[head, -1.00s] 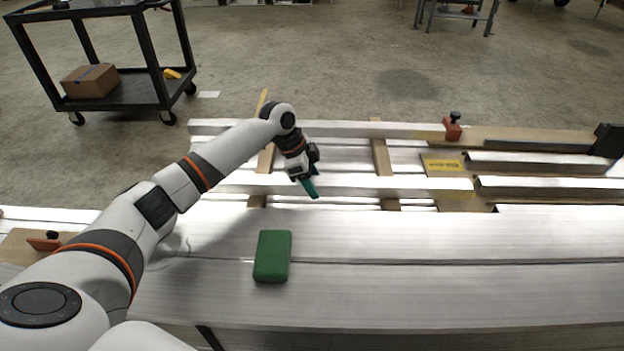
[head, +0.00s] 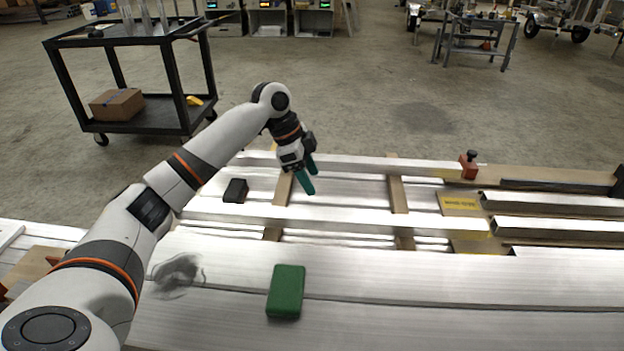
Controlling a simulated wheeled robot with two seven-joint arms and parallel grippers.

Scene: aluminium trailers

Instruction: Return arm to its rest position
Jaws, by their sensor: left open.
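My left arm comes in from the left and reaches out over the aluminium trailer frame (head: 400,275). My left gripper (head: 309,182) has two teal fingers that stand apart, and nothing is between them. It hangs above the rails, beyond the green block. My right gripper is not in the head view.
A green block (head: 286,291) lies on the near aluminium plank. A small black block (head: 235,190) lies between the rails left of the gripper. A red clamp (head: 468,166) sits on the far rail. A black cart (head: 140,115) carries a cardboard box (head: 117,104).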

